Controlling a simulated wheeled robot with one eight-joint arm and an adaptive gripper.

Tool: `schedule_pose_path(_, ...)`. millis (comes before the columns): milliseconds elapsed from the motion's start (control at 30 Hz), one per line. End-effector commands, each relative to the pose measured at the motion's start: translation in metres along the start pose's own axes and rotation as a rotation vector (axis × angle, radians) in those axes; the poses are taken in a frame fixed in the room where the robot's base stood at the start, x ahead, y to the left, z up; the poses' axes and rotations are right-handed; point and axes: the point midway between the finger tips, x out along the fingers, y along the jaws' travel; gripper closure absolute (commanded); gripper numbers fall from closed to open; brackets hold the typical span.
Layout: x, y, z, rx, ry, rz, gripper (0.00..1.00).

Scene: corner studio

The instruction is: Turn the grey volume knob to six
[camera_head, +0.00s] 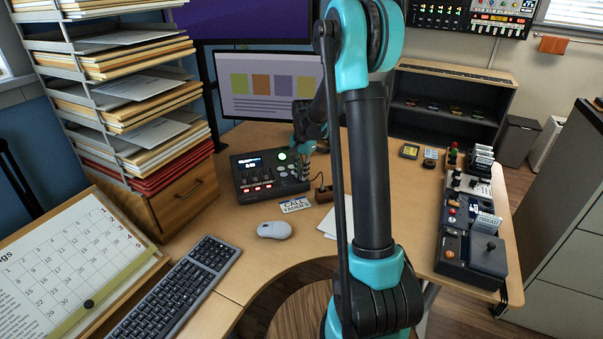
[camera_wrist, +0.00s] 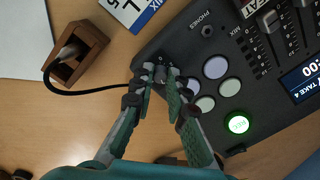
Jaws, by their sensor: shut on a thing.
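The dark audio console (camera_head: 250,191) lies on the desk, with a small screen, sliders and buttons. In the wrist view the console (camera_wrist: 185,45) fills the right side. The grey knob (camera_wrist: 161,75) is near its corner, mostly covered by my fingertips. My gripper (camera_wrist: 160,74) is shut on the knob, with one finger on each side. The knob's pointer and most of its scale are hidden, so I cannot tell its setting. In the head view my gripper (camera_head: 303,158) is at the console's right end, and the knob is hidden there.
Pale round pads (camera_wrist: 215,68) and a lit green button (camera_wrist: 238,124) lie close to my right finger. A wooden block (camera_wrist: 76,52) with a black cable stands beside the console. A lettered card (camera_head: 295,205) and a mouse (camera_head: 274,230) lie in front.

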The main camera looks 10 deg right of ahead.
Motion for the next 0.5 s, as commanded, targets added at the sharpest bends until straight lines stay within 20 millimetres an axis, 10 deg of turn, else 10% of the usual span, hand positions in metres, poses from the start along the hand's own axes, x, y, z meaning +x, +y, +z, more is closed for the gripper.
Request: schedule_pose_path(500,-0.0002,-0.0001,-0.0007,0.081,0.006,0.0,1.0)
